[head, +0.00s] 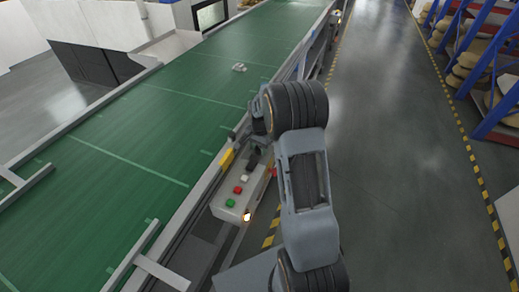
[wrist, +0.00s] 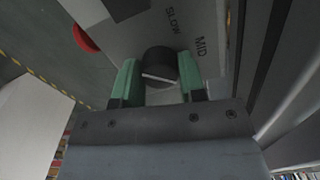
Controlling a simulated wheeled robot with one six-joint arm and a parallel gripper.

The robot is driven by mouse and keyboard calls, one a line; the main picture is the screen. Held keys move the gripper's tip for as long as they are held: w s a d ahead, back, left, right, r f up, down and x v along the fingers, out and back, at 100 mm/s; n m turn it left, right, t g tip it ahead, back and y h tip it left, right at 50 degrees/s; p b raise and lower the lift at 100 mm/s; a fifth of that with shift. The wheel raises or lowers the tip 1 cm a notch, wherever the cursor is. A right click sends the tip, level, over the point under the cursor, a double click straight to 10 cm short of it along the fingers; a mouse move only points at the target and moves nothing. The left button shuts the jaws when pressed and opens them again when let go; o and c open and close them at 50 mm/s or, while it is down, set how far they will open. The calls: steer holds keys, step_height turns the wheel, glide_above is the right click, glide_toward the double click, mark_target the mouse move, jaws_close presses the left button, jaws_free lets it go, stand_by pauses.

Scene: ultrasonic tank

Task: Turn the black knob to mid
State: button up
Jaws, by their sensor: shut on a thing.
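The black knob (wrist: 160,60) is on a grey panel (wrist: 130,38) in the wrist view. A white line crosses the part of the knob nearest me, running nearly sideways with a slight tilt. The word SLOW is printed above and right of the knob, and MID farther right. I cannot tell which label the line marks. My gripper (wrist: 158,82) has its green fingers on both sides of the knob, shut on it. In the head view, my gripper (head: 254,155) is at the far end of the control box (head: 233,212); the knob is hidden there.
The box carries a green button (head: 230,203), a red button (head: 238,190), a white button (head: 244,178) and a lit lamp (head: 247,216). A green conveyor (head: 130,130) runs along the left. Blue shelving (head: 490,70) stands right, past an open grey floor.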

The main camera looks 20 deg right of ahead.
steer(key=n+b, duration=0.1)
steer(key=n, duration=0.3)
steer(key=shift+n, duration=0.3)
steer(key=shift+n+b, duration=0.45)
steer(key=shift+n, duration=1.45)
steer(key=o, duration=0.9)
step_height(320, 180, up, 14)
steer(key=shift+f+b, duration=0.1)
steer(key=shift+b, duration=0.2)
